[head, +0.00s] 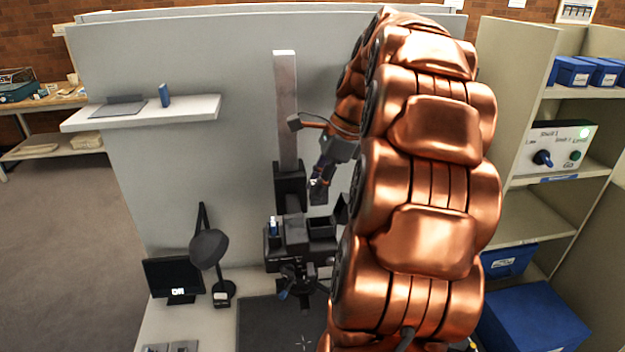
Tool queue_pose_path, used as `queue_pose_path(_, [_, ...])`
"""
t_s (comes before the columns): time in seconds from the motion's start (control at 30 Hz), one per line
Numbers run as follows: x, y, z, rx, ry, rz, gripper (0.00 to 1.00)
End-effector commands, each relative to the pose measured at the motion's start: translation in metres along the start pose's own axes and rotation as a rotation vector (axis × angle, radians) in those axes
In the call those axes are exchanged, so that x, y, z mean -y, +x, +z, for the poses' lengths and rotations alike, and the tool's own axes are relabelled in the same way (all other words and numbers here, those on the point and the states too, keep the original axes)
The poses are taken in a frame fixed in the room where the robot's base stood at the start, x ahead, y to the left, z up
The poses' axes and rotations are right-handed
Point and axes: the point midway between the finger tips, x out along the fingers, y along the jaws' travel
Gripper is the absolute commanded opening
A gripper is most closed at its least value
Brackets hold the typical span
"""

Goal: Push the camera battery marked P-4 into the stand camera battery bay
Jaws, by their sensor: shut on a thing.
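My gripper (323,182) shows in the head view left of my copper arm, in front of the grey wall panel. It is shut on a small dark block (318,197), likely the camera battery; no P-4 marking can be read at this size. The block is held above the black stand camera (294,232) and appears apart from it. The stand camera is mounted on a pale upright column (286,110). A dark box-shaped opening (321,227) shows at its right side; I cannot tell whether this is the battery bay. My arm hides the area to the right.
A black lamp (209,248) and a small monitor (173,278) stand on the bench left of the stand. A dark mat (270,322) lies below. A white wall shelf (140,112) holds a blue item (164,95). Shelving with a control box (553,149) and blue boxes (530,322) stands right.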

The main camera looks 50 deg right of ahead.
Motion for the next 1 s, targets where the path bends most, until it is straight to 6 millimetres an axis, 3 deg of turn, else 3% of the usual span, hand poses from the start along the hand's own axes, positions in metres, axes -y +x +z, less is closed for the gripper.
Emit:
queue_pose_path(0.3, [0.0,0.011,-0.013,0.0,0.017,-0.007,0.0])
queue_pose_path(1.0, [0.001,0.042,-0.024,0.0,0.012,-0.007,0.0])
